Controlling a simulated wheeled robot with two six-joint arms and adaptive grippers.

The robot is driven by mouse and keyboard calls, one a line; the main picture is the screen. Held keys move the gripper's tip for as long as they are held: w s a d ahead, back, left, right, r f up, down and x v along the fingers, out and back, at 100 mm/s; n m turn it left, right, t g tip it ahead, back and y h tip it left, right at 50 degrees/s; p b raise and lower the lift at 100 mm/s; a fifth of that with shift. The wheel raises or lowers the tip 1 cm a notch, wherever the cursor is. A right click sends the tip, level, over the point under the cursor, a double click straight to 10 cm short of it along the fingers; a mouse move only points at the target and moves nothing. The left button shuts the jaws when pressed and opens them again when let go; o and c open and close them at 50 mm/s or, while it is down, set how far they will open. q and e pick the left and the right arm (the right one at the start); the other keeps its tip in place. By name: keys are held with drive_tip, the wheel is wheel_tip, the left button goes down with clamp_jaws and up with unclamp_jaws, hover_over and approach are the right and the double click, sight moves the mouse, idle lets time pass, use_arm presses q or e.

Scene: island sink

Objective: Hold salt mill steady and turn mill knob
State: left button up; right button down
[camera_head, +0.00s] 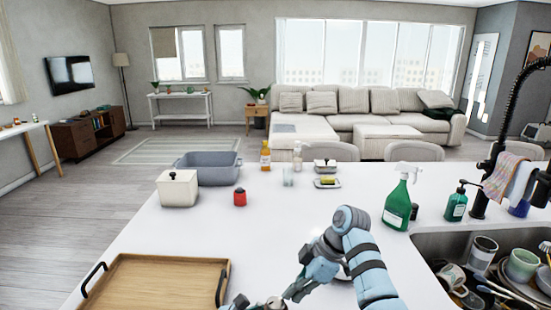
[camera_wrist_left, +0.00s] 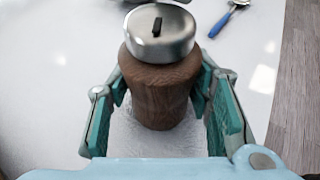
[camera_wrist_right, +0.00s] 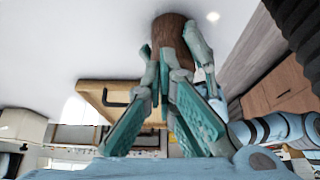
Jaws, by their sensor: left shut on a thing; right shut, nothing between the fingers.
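The salt mill (camera_wrist_left: 160,90) has a brown wooden body and a round silver knob (camera_wrist_left: 160,35) with a black bar on top. In the left wrist view my left gripper (camera_wrist_left: 163,97) is shut around the wooden body, one finger on each side. The mill's brown body also shows in the right wrist view (camera_wrist_right: 172,32), beyond my right gripper (camera_wrist_right: 163,82), whose fingers are together and empty. In the head view my right gripper (camera_head: 290,295) is low at the bottom centre. The mill is mostly hidden or cut off there.
A wooden tray (camera_head: 165,285) with black handles lies to the left. A spoon with a blue handle (camera_wrist_left: 222,22) lies near the mill.

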drive_tip(key=shift+a, duration=0.2)
drive_tip(key=shift+s+d, duration=0.1)
drive_tip(key=shift+s, duration=0.25)
drive_tip(key=shift+s, duration=1.05)
drive_tip(key=shift+s, duration=0.1)
drive_tip(key=shift+s+d, duration=0.1)
drive_tip(key=shift+d, duration=0.2)
idle(0.3)
